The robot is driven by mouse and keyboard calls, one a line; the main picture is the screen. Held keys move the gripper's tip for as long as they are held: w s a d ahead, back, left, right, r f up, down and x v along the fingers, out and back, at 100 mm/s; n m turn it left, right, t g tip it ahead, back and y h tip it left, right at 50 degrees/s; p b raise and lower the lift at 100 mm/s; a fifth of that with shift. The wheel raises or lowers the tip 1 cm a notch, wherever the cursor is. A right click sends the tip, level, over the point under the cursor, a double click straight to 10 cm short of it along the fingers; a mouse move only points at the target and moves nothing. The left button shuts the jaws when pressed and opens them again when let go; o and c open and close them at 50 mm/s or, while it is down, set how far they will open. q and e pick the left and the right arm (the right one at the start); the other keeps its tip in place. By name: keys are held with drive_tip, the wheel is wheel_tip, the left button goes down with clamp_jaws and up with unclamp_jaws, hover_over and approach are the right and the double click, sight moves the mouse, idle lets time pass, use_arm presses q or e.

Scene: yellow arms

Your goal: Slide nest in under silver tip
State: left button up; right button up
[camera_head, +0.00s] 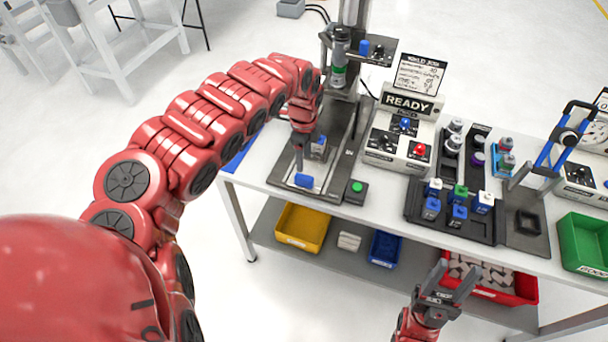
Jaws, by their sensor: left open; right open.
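The nest (318,150) appears as a small grey fixture with a blue part, standing on a dark rail plate (343,163) on the table. A blue handle block (304,181) is at the near end of the plate. The upright press (340,48) stands behind it, with a green band and a silver tip (337,82) pointing down; the nest is nearer to me than this tip. My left gripper (299,168) points down just above and behind the blue handle; its fingers are partly hidden and contact is unclear. My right gripper (457,279) is open and empty before the lower shelf.
A green button box (356,191) sits right of the plate. The READY control box (401,134) and a dark tray of colored-top parts (456,212) stand further right. Yellow (302,228), blue (384,248) and red (511,291) bins are on the lower shelf. A green bin (585,242) is at far right.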

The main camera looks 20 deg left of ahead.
sight(304, 177)
use_arm(q)
drive_tip(key=f, duration=0.3)
drive_tip(key=f+p, duration=0.1)
drive_tip(key=f, duration=0.4)
drive_tip(key=shift+d+f, duration=0.25)
drive_tip(key=shift+f, duration=0.1)
drive_tip(key=shift+a+f+p, duration=0.15)
drive_tip(key=shift+f+p, duration=0.2)
drive_tip(key=shift+f, duration=0.3)
clamp_jaws()
idle(0.5)
